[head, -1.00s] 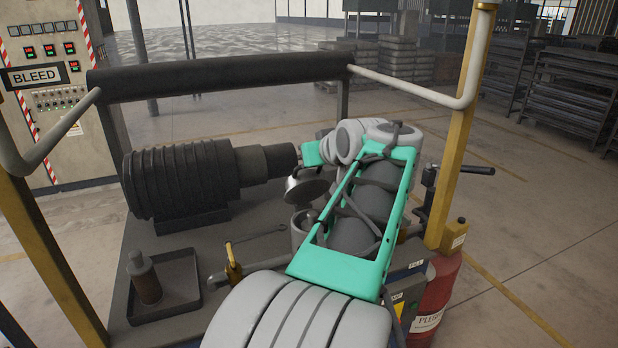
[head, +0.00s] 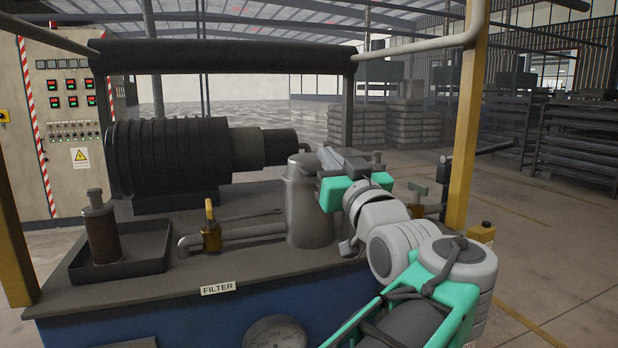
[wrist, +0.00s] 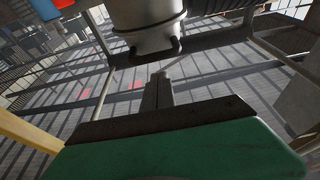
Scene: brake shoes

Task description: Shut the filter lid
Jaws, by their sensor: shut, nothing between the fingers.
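The grey filter canister (head: 310,215) stands upright on the bench's top, near the middle of the head view. Its upper end (head: 302,165) is partly hidden behind my gripper, and I cannot tell clearly how the lid sits. My gripper (head: 328,156) is shut and empty, just right of the canister's upper end. Whether it touches the canister is not clear. In the wrist view, the shut fingers (wrist: 160,78) point towards a pale grey cylinder (wrist: 148,35) with small dark hooks at its rim, probably the canister. A gap shows between them.
A dark ribbed motor (head: 165,160) lies behind left of the canister. A pipe with a brass valve (head: 211,236) joins its left side. A tray (head: 75,262) holding a brown cylinder is farther left. A dark padded bar (head: 220,56) and yellow posts frame the bench.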

